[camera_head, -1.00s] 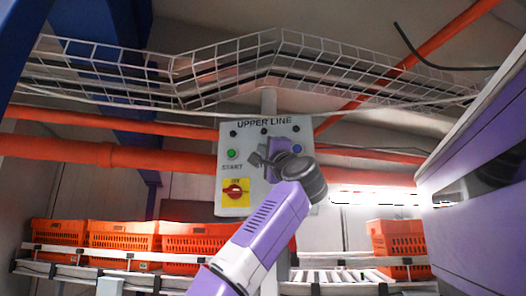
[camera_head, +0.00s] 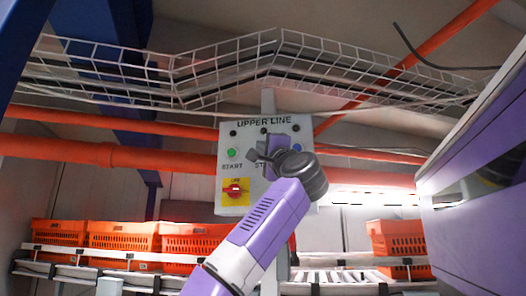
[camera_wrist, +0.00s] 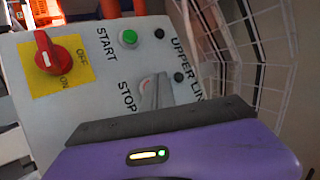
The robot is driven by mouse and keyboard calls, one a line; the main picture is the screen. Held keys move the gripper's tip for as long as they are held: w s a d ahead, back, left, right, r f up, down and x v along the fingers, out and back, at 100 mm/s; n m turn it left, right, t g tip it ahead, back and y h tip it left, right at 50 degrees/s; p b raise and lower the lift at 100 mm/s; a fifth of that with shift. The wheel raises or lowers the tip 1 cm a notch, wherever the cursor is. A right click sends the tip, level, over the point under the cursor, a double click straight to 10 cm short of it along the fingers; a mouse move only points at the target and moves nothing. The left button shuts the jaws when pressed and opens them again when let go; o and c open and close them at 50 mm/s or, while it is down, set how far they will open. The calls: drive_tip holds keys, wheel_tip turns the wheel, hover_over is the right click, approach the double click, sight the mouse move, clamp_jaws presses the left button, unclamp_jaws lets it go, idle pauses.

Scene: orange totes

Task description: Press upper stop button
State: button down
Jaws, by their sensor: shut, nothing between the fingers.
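The grey control panel (camera_head: 232,206), lettered UPPER LINE, is ahead in the head view and also fills much of the wrist view (camera_wrist: 60,115). My gripper (camera_head: 254,154) is shut and empty in front of its middle, and hides the stop button in the head view. In the wrist view a small reddish part of the stop button (camera_wrist: 145,84) shows beside the STOP lettering, mostly behind the shut fingers (camera_wrist: 155,92). The fingertips overlap the button there; I cannot tell whether they touch it.
The green start button (camera_head: 231,153) is left of my gripper, above a red rotary switch (camera_head: 235,189) on a yellow plate. A wire cable tray (camera_head: 225,75) runs overhead. Orange totes (camera_head: 125,236) stand on conveyors behind.

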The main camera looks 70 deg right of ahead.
drive_tip(key=a, duration=0.3)
drive_tip(key=a+b, duration=0.1)
drive_tip(key=a, duration=0.1)
drive_tip(key=shift+s, duration=0.4)
idle(0.7)
